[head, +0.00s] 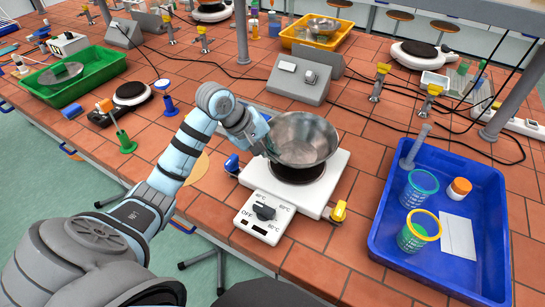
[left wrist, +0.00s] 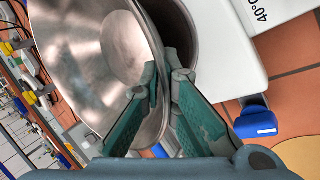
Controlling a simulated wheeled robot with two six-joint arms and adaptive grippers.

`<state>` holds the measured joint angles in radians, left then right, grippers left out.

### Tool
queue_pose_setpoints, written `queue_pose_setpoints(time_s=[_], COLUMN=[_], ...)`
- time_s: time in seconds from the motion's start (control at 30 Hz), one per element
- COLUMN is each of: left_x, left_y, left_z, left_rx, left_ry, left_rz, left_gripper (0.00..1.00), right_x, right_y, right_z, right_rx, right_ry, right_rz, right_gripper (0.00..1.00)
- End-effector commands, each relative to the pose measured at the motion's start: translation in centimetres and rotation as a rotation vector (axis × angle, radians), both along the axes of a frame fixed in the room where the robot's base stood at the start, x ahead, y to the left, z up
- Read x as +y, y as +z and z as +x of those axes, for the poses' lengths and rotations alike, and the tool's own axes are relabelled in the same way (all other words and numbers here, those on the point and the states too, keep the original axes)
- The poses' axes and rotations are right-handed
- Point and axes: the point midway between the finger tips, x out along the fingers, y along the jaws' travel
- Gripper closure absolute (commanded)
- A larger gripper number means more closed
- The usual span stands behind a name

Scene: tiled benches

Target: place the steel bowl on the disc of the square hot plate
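The steel bowl (head: 306,135) is over the square hot plate (head: 328,188), with its open side up and somewhat tilted. The dark disc (head: 298,174) shows below the bowl's near side; I cannot tell whether they touch. My left gripper (head: 266,148) is at the bowl's left rim. In the left wrist view, the fingers of my left gripper (left wrist: 166,80) are on either side of the wall of the bowl (left wrist: 95,50), closed on its rim. The dark disc (left wrist: 190,30) and white hot plate (left wrist: 230,55) lie beyond. My right gripper is out of view.
A blue tray (head: 385,245) with cups and a jar stands right of the hot plate. A grey device (head: 300,80) stands behind the bowl. A green tray (head: 100,70) is at the left. A blue valve (head: 232,163) and a yellow valve (head: 339,211) are close to the hot plate.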

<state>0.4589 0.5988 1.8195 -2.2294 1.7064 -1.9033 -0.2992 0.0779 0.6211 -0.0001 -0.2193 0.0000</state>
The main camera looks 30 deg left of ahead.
Motion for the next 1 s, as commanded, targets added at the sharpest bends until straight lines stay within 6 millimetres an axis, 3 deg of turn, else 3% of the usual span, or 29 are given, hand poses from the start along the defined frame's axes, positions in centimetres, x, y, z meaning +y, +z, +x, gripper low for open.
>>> queue_pose_setpoints(time_s=[0.13,0.47,0.63,1.0], left_x=[0.0,0.0,0.0,0.0], left_y=[-2.1,-2.5,-2.4,-1.9], left_z=[0.0,0.0,0.0,0.0], left_rx=[0.001,-0.001,0.0,0.001], left_ry=[0.0,0.0,-0.001,0.0], left_rz=[-0.001,-0.001,-0.001,-0.001], left_gripper=[1.0,1.0,0.75,0.75], right_x=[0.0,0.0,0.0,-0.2], right_y=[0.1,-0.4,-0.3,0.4], right_z=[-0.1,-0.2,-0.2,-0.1], right_rx=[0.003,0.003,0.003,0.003], right_ry=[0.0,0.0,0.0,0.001], right_rz=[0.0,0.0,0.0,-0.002], right_gripper=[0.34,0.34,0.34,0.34])
